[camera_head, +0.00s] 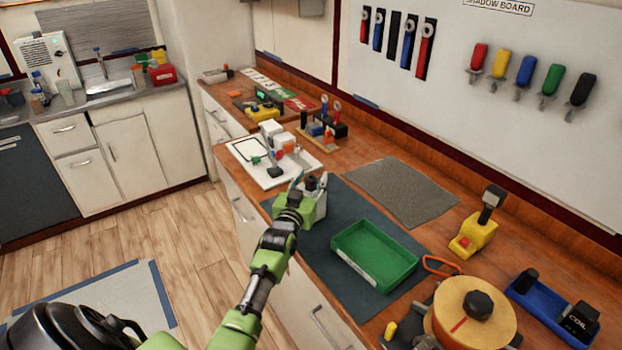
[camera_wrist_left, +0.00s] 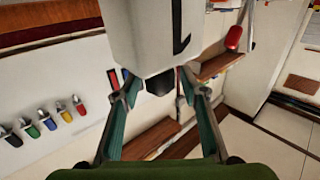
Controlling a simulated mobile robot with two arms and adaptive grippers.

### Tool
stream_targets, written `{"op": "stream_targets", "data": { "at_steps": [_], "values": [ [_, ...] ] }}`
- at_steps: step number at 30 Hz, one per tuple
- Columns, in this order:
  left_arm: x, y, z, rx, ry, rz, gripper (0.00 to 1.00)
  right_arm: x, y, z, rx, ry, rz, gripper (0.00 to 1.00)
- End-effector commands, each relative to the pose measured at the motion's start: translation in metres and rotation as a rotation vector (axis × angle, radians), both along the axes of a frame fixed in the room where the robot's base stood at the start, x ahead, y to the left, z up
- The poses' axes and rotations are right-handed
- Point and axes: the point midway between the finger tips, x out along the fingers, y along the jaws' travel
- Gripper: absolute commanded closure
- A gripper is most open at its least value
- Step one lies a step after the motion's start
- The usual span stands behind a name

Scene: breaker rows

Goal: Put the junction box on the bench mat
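A pale grey-white box (camera_head: 314,206) with dark knob-like fittings on top, which looks like the junction box, is at the left part of the dark blue-grey mat (camera_head: 343,212). I cannot tell whether it touches the mat. My left gripper (camera_head: 309,184) is at the top of the box, its teal fingers apart. In the left wrist view, the box (camera_wrist_left: 150,30) fills the upper middle, and the fingers (camera_wrist_left: 155,80) stand either side of its black fitting with gaps showing. A separate grey textured mat (camera_head: 402,190) lies bare toward the wall. My right gripper is not in view.
A green tray (camera_head: 374,254) sits on the blue-grey mat, right of the box. A white board (camera_head: 250,170) with small items lies beyond the gripper. A yellow tool (camera_head: 474,235), an orange-topped drum (camera_head: 472,313) and a blue tray (camera_head: 535,298) stand at right.

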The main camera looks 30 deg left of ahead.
Motion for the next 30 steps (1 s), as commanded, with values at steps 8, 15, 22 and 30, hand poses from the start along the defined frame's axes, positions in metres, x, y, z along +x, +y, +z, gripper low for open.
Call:
{"op": "stream_targets", "data": {
  "at_steps": [8, 15, 22, 30],
  "values": [
    [0.0, 0.0, 0.004, 0.0, -0.001, 0.0, 0.61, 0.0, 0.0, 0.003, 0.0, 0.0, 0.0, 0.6],
    [-0.025, -0.008, 0.001, 0.0, 0.001, 0.0, 0.61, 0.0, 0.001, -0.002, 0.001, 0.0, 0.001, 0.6],
    [-0.068, -0.02, 0.0, 0.0, 0.001, 0.0, 0.61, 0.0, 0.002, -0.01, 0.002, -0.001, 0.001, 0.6],
    [-0.106, -0.032, 0.001, -0.001, 0.001, 0.0, 0.61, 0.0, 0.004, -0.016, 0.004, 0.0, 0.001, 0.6]
  ]
}}
